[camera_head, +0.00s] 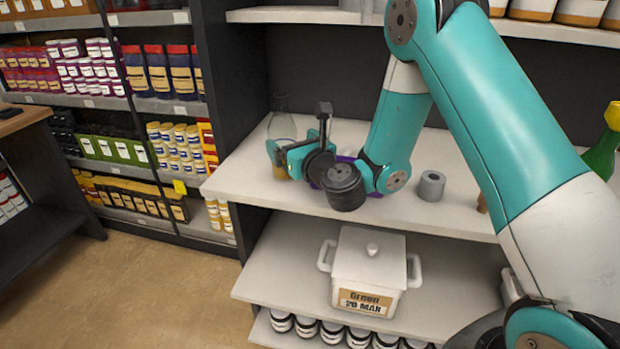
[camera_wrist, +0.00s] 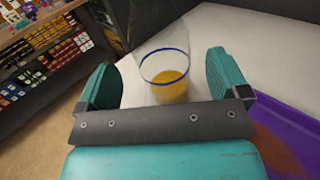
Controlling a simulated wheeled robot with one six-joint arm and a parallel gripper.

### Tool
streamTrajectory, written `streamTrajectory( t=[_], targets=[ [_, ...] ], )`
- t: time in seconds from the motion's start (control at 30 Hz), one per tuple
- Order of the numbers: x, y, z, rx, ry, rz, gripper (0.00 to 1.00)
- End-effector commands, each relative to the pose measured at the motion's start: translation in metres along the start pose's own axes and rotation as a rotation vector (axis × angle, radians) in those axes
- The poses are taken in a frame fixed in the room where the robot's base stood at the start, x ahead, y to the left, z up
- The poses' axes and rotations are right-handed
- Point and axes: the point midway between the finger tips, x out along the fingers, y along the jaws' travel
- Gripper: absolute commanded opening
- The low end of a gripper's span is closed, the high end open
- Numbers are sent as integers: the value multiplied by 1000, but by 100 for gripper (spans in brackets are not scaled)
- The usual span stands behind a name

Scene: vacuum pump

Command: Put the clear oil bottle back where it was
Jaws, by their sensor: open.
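The clear oil bottle (camera_head: 281,125) stands upright on the white shelf, near its left end. Its glass is see-through, with yellow oil at the bottom. In the wrist view the bottle (camera_wrist: 166,72) shows a blue ring around it and the oil below. My gripper (camera_head: 290,148) is open at the bottle, hiding part of it in the head view. In the wrist view my gripper (camera_wrist: 162,75) has one finger on each side of the bottle, with gaps between fingers and glass.
A purple tray (camera_wrist: 288,118) with brown contents lies right of the bottle, mostly hidden behind my wrist in the head view. A grey cylinder (camera_head: 431,186) stands farther right, and a green bottle (camera_head: 604,150) at the right edge. A white lidded pot (camera_head: 369,270) sits on the shelf below.

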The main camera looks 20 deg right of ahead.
Motion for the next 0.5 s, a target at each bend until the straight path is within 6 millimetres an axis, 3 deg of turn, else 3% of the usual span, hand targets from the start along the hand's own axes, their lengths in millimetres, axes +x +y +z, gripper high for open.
streamTrajectory(
  t=[0.07, 0.5],
  targets=[
    [-10, 0, -10, -2, -2, -1, 93],
    [-64, 0, -3, -1, -1, 0, 93]
  ],
)
